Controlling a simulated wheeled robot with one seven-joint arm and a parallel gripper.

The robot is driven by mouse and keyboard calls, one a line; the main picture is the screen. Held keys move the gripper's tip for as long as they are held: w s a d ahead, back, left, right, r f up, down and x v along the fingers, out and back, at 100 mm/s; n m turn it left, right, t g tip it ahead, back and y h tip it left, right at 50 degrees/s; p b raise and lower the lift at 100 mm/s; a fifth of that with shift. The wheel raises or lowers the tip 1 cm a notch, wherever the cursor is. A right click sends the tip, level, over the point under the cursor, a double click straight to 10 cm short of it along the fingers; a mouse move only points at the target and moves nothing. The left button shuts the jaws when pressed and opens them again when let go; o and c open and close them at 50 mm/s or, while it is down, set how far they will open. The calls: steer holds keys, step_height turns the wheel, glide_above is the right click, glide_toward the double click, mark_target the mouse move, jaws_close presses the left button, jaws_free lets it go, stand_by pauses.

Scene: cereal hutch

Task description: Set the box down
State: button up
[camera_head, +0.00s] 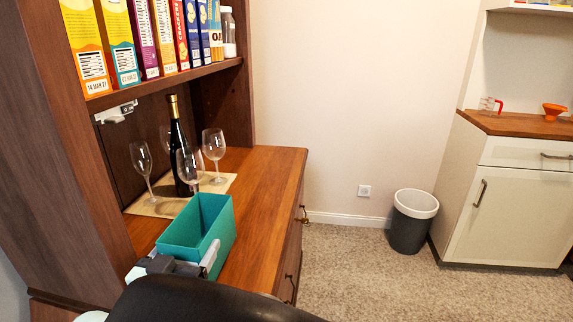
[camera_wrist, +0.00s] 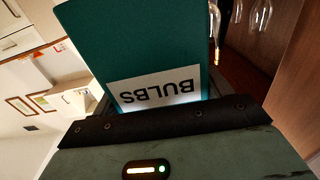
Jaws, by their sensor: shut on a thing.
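A teal open-topped box (camera_head: 205,232) is at the hutch counter, near its front, in the head view. In the wrist view the same box (camera_wrist: 135,45) fills the upper middle and bears a white label reading "BULBS", upside down. My gripper (camera_head: 190,262) is shut on the near end of the box; its jaws also show in the wrist view (camera_wrist: 155,108). The box looks upright. I cannot tell whether its bottom touches the wooden counter (camera_head: 262,200). My dark arm hides part of the counter in front.
Several wine glasses (camera_head: 214,146) and a dark bottle (camera_head: 180,150) stand on a tan mat (camera_head: 150,206) just behind the box. A shelf (camera_head: 165,84) of cereal boxes overhangs the back left. Bare counter lies to the box's right. A bin (camera_head: 412,222) stands on the floor.

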steer(key=shift+f, duration=2.4)
steer(key=shift+f, duration=0.1)
steer(key=o, duration=1.1)
steer(key=shift+c, duration=0.2)
